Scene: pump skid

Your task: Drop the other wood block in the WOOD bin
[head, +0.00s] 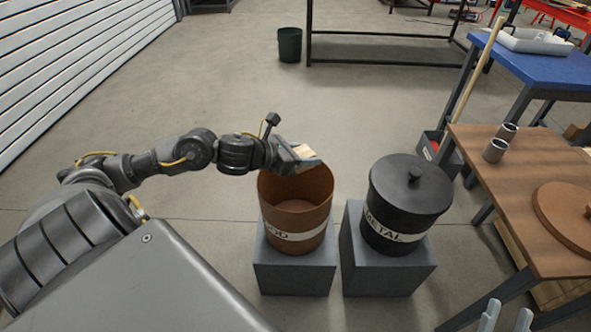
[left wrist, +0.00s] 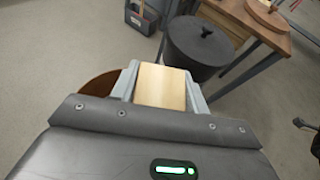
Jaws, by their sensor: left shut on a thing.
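My left gripper (head: 305,158) is shut on a pale wood block (head: 306,151) above the back rim of the brown WOOD bin (head: 318,222). In the left wrist view the block (left wrist: 161,86) sits between the two grey fingers. The WOOD bin is open and stands on a grey pedestal. I see no block in the visible part of its inside. Part of its brown rim shows behind the gripper in the left wrist view (left wrist: 97,90). The fingertips of my right gripper (head: 507,314) show at the bottom right, apart and with nothing between them.
The black METAL bin (head: 396,239), with its lid on, stands right of the WOOD bin on its own pedestal (head: 387,278).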

